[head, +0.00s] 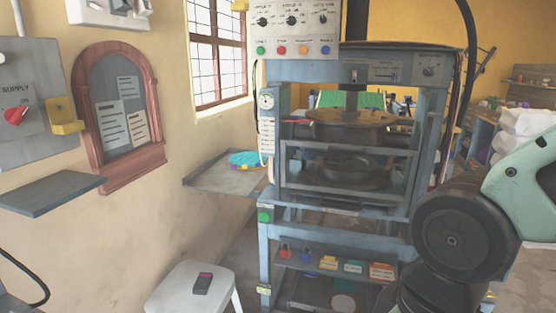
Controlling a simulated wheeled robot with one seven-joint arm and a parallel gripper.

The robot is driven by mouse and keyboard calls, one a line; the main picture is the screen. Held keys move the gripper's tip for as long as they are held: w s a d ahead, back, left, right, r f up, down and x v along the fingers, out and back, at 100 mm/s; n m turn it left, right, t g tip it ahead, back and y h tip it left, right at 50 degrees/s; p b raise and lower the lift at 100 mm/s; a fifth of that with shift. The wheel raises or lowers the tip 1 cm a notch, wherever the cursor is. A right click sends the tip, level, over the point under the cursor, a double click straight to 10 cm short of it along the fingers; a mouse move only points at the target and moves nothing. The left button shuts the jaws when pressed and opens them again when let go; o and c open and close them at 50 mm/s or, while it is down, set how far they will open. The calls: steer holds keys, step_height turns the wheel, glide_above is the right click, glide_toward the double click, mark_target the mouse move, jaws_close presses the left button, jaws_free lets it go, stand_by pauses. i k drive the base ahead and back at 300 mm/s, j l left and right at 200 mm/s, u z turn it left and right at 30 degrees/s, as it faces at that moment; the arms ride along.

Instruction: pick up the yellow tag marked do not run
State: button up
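A small yellow block-like item (328,263) with dark marks sits on the lower shelf (300,264) of the blue press. It may be the yellow tag, but its lettering is too small to read. A teal item (352,267) and an orange item (382,271) stand to its right on the same shelf. A red padlock (284,253) and a blue padlock (306,256) are to its left. My arm fills the right side of the head view. My gripper is not in view, so its state and distance to the tag are hidden.
The blue press (265,250) stands in the middle. A white stool (185,290) with a dark phone-like object (203,283) is in front of it on the left. A grey supply box (35,105) with a red switch and a yellow holder (66,128) is on the left wall.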

mark_target(329, 262)
steer(key=i+j+z, duration=0.2)
steer(key=i, duration=0.4)
steer(key=i+j+z, duration=0.15)
steer(key=i+j, duration=0.2)
steer(key=i, duration=0.2)
steer(key=i+j+z, duration=0.2)
steer(key=i+j, duration=0.15)
steer(key=i, duration=0.25)
